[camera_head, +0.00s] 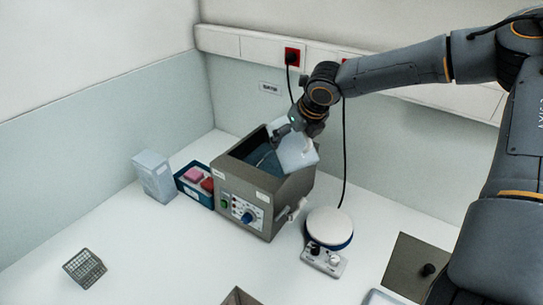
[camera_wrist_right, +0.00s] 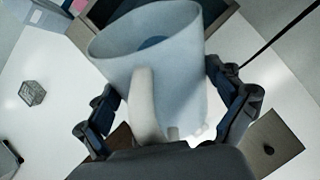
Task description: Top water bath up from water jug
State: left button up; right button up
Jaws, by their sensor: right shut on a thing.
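The water bath (camera_head: 243,200) is a grey box with an open top, a dark blue-grey inside, and a control panel with a blue knob. The pale water jug (camera_head: 298,157) is tilted above the right part of the bath's opening. My right gripper (camera_head: 288,131) is shut on the jug. In the right wrist view the jug (camera_wrist_right: 185,75) fills the middle, with its handle towards me and a bluish patch inside its mouth. My right gripper's fingers (camera_wrist_right: 163,112) lie on both sides of it. I cannot make out a stream of water. My left gripper is not in view.
A round white-topped hotplate (camera_head: 329,225) stands right of the bath. A blue tray (camera_head: 180,179) with pink and red items and a pale box (camera_head: 153,176) stand left. A wire rack (camera_head: 84,268) is at front left. A red socket (camera_head: 292,56) with cable is behind.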

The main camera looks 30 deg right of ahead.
aim_at(299, 137)
jog(key=shift+s+a+r+t+h+b, duration=0.15)
jog(key=shift+s+r+t+b, duration=0.3)
jog(key=shift+t+b, duration=2.05)
jog(key=shift+s+r+t+h+b, duration=0.3)
jog(key=shift+r+t+b, duration=0.4)
jog(key=shift+b, duration=3.55)
jog(key=shift+s+a+r+t+h+b, duration=0.15)
jog(key=shift+s+r+t+b, duration=0.3)
jog(key=shift+t+b, duration=2.05)
jog(key=b, duration=0.1)
jog(key=g+b, duration=0.1)
jog(key=shift+d+r+b, duration=0.1)
jog(key=shift+r+b, duration=0.2)
jog(key=shift+b, duration=0.1)
jog(key=shift+r, duration=0.2)
